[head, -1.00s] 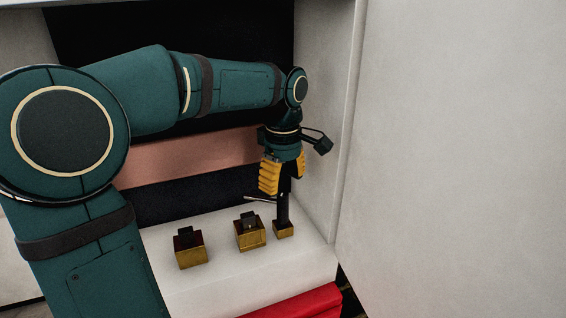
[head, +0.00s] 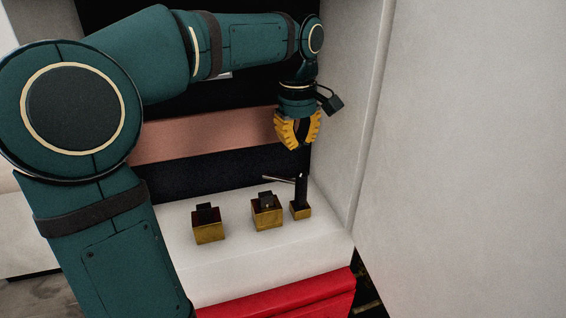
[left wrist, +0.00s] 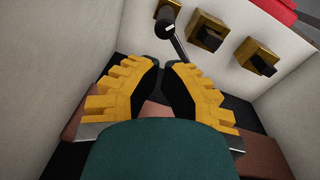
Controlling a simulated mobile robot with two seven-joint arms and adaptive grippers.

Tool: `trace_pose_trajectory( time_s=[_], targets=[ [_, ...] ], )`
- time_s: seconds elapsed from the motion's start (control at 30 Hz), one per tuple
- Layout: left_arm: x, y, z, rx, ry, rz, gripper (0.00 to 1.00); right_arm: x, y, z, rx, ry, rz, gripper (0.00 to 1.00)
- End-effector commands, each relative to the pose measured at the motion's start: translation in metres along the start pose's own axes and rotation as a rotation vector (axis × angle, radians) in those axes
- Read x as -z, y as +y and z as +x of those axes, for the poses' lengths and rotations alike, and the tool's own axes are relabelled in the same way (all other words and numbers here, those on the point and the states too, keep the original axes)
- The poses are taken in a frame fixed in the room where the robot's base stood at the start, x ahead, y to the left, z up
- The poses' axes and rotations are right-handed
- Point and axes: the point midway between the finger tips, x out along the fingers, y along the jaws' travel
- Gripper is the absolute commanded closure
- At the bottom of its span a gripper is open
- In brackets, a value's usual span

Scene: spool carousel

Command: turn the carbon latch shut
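I take the carbon latch to be the tall black post (head: 302,188) on a small brass block (head: 301,211), rightmost on the white ledge; no label shows. It stands upright, with a thin rod (head: 277,178) out to the left near its top. In the left wrist view the post (left wrist: 166,28) shows end-on, its rod slanting down and right. My left gripper (head: 297,147) is above the post, clear of it. Its yellow fingers (left wrist: 165,67) are empty, with a narrow gap between the tips. My right gripper is in neither view.
Two brass blocks with short black tops stand left of the post, one in the middle (head: 267,215) and one at left (head: 208,229). A white wall (head: 345,120) rises close on the right. A red strip (head: 285,297) runs below the ledge (head: 250,258).

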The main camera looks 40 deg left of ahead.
Motion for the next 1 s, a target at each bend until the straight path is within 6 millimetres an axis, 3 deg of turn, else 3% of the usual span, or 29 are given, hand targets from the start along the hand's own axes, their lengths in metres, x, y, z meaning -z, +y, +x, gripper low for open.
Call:
trace_pose_trajectory(
  time_s=[0.2, 0.43, 0.73, 1.0],
  targets=[
    [0.031, -0.009, 0.007, -0.085, 0.106, 0.426, 1.0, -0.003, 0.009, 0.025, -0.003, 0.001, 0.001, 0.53],
    [0.052, -0.016, 0.004, -0.105, 0.22, 0.766, 1.0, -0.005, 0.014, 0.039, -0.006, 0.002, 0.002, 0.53],
    [0.059, -0.015, 0.012, -0.101, 0.253, 0.869, 1.0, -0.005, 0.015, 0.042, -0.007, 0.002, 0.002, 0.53],
    [0.067, -0.006, 0.06, -0.099, 0.249, 0.866, 1.0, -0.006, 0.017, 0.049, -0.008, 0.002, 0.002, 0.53]
  ],
)
